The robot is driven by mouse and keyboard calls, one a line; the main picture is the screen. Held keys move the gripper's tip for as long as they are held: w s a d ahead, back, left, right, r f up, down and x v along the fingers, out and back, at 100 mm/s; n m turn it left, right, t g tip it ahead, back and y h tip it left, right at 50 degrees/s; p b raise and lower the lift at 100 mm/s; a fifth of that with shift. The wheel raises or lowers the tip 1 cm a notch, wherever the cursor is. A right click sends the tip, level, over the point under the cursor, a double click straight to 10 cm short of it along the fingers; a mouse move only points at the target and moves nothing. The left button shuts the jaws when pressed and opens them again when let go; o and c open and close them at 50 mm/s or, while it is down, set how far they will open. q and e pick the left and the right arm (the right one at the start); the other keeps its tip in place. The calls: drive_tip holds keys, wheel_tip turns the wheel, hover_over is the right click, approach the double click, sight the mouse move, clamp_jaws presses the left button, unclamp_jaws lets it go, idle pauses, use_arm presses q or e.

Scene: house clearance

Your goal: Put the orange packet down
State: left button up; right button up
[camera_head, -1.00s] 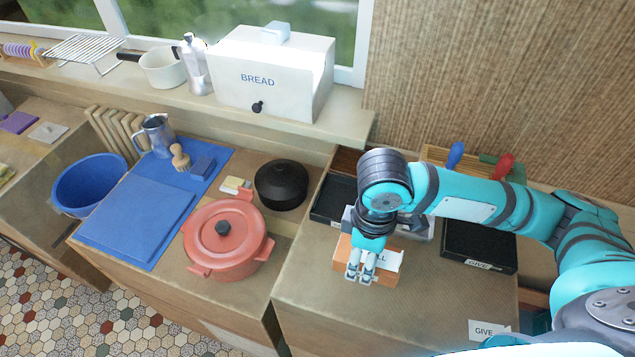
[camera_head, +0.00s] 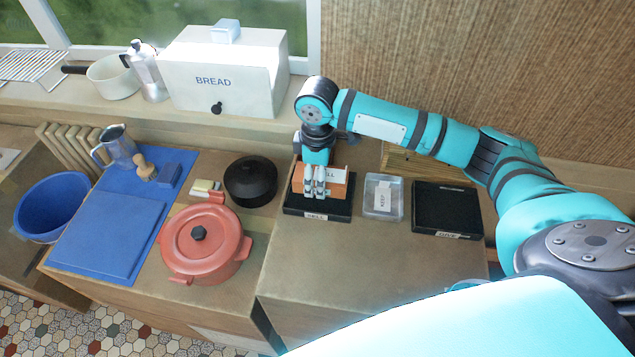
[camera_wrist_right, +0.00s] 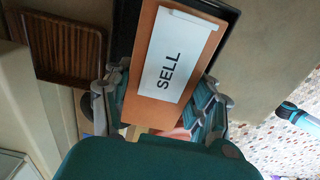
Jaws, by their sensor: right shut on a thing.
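The orange packet (camera_head: 337,187) is in my right gripper (camera_head: 314,193), which is shut on it. It is at the black tray (camera_head: 318,214) with a SELL label on its front edge. In the right wrist view the packet (camera_wrist_right: 150,104) shows a white SELL label, with the gripper fingers on both sides and part of the black tray behind it. I cannot tell whether the packet touches the tray's floor. My left gripper is not in view.
A clear KEEP tray (camera_head: 383,210) and a black tray (camera_head: 447,222) stand to the right. A black pot (camera_head: 250,183) and a red pot (camera_head: 203,246) stand to the left. The counter in front of the trays (camera_head: 360,270) is bare.

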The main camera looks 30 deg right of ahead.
wheel_tip(320, 180, down, 3)
drive_tip(key=shift+p, duration=0.55)
drive_tip(key=shift+f, duration=0.25)
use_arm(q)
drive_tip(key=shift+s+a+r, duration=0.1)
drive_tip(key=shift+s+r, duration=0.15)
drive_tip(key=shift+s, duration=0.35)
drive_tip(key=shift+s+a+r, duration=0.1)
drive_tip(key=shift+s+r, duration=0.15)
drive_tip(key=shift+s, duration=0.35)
use_arm(e)
drive_tip(key=shift+f, duration=0.15)
drive_tip(key=o, duration=0.9)
drive_tip(key=shift+o, duration=1.4)
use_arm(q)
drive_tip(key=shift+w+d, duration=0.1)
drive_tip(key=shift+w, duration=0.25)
